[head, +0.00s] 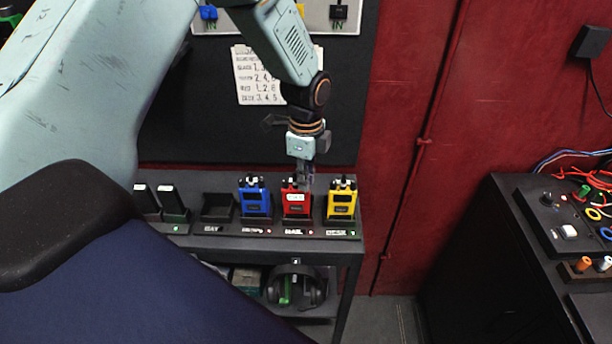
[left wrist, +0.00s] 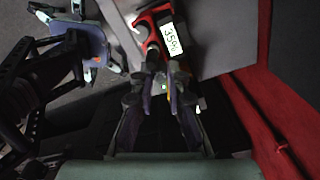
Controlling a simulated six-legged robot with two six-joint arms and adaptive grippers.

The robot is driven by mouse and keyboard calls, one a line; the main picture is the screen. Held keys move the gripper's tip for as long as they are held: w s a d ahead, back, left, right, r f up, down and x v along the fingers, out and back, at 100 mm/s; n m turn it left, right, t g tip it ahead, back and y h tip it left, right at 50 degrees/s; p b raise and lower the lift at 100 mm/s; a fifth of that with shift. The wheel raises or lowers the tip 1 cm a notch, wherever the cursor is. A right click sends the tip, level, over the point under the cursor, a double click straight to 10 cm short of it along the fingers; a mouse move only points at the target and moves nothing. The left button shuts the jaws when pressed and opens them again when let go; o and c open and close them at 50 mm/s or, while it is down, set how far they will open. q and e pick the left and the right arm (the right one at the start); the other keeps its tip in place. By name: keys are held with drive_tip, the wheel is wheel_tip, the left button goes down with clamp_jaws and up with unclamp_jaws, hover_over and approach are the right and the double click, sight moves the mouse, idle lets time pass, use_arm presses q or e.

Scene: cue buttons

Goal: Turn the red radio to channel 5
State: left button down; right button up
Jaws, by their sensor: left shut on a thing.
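The red radio (head: 296,203) stands upright in its dock on the dark shelf, between a blue radio (head: 254,203) and a yellow radio (head: 341,204). My left gripper (head: 304,178) comes down from above onto its top. The fingers are shut on the knob at the radio's top; the knob itself is mostly hidden between them. In the left wrist view, the red radio (left wrist: 150,17) and a white label reading about "35%" (left wrist: 171,38) lie just past my fingertips (left wrist: 164,72). The channel number is too small to read. My right gripper does not show.
An empty dock (head: 217,208) and two black handsets (head: 172,203) stand left of the blue radio. A paper note (head: 258,77) hangs on the dark panel behind. Headphones (head: 296,288) lie on the lower shelf. A control desk (head: 558,225) stands at right.

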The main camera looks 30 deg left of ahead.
use_arm(q)
drive_tip(key=shift+s, duration=0.2)
drive_tip(key=shift+d+r, duration=0.1)
drive_tip(key=shift+w+n+p, duration=0.2)
drive_tip(key=shift+n+p, duration=0.15)
drive_tip(key=shift+n, duration=0.05)
drive_tip(key=n+p, duration=0.1)
drive_tip(key=n, duration=0.2)
drive_tip(key=shift+s+p, duration=0.15)
drive_tip(key=shift+p, duration=0.2)
drive_tip(key=shift+n+p, duration=0.75)
drive_tip(key=shift+n, duration=1.15)
drive_tip(key=c, duration=1.3)
unclamp_jaws()
